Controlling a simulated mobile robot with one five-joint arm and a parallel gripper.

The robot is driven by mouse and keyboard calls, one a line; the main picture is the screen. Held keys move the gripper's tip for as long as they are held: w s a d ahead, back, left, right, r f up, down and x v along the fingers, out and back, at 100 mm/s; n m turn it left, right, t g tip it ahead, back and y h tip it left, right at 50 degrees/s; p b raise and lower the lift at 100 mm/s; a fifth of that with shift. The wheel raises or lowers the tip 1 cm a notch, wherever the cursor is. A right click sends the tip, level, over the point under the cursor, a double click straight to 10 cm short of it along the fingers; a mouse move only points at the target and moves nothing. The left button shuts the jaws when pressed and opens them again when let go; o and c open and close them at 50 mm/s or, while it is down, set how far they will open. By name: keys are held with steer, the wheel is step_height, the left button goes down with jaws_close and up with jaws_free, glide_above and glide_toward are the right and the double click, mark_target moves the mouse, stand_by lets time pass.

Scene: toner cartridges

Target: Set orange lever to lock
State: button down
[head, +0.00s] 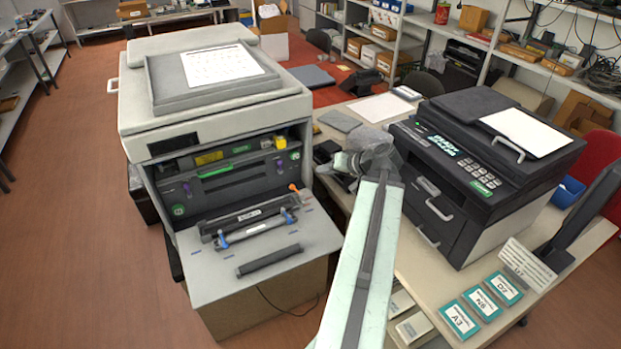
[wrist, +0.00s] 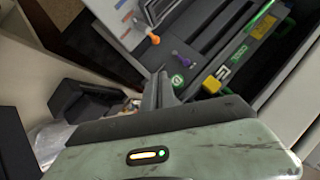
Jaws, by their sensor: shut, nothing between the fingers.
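The large copier (head: 215,105) has its front open. An orange lever (head: 293,187) shows at the right end of the cartridge unit on its fold-down door. It also shows in the wrist view (wrist: 154,39), up and slightly left of my fingertips. My gripper (wrist: 160,78) is shut and empty in the wrist view, its fingers together and apart from the lever. In the head view my gripper is right of the copier's open front, partly hidden by my arm. I cannot read the lever's lock marking.
Blue clips (head: 287,217) sit on the cartridge unit. A dark roller (head: 270,261) lies on the open door (head: 205,280). A purple knob (wrist: 182,60) and yellow part (wrist: 214,82) are near my fingers. A black printer (head: 470,190) stands on the right table.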

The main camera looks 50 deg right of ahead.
steer(key=b+x, duration=0.2)
steer(key=x, duration=0.2)
steer(key=b+x, duration=0.3)
steer(key=x, duration=0.2)
steer(key=shift+f, duration=0.35)
steer(key=shift+w+a+f+b, duration=0.2)
steer(key=shift+a+f+b, duration=0.1)
steer(key=shift+f+b, duration=0.3)
steer(key=shift+w+a+f+b, duration=0.2)
steer(key=shift+a+f+b, duration=0.1)
steer(key=shift+f+b, duration=0.3)
steer(key=shift+w+a+f+b, duration=0.25)
steer(key=shift+a+f+b, duration=0.05)
steer(key=shift+a+b, duration=0.15)
